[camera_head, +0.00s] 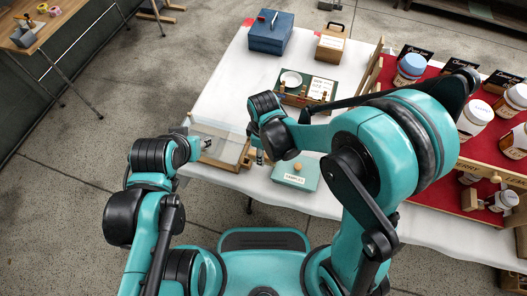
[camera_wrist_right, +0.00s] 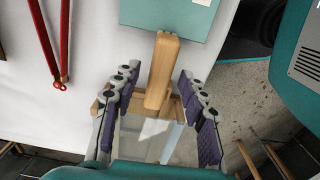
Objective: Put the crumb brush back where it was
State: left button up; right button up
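In the right wrist view, a light wooden handle (camera_wrist_right: 163,65), which looks like the crumb brush's, lies between the two fingers of my right gripper (camera_wrist_right: 159,78). Gaps show on both sides, so the gripper is open around it. Any bristles are hidden or unclear. In the head view, my right gripper (camera_head: 259,156) is mostly hidden by its own arm, left of the teal samples box (camera_head: 297,173). My left gripper (camera_head: 206,143) is beside the wood-framed clear case (camera_head: 222,148); its fingers are too small to read.
A blue box (camera_head: 270,33) and a wooden box (camera_head: 331,42) stand at the back of the white table (camera_head: 228,88). A green tray (camera_head: 306,87) is mid-table. Red tongs (camera_wrist_right: 50,45) lie left in the wrist view. Jars fill the red stand (camera_head: 490,147) at right.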

jog(key=shift+r+p, duration=0.3)
notch_tip(320, 180, up, 11)
jog(key=p, duration=0.5)
jog(key=s+d+r+m+t, duration=0.2)
jog(key=d+r+m+t, duration=0.1)
jog(key=d+r+m, duration=0.2)
jog(key=s+d+r+m+t, duration=0.3)
jog(key=d+m, duration=0.6)
jog(key=d, duration=0.3)
jog(key=shift+d+r+t, duration=0.35)
jog(key=shift+r+t, duration=0.25)
jog(key=shift+r, duration=0.6)
jog(key=shift+s+f, duration=0.1)
jog(key=shift+f, duration=0.1)
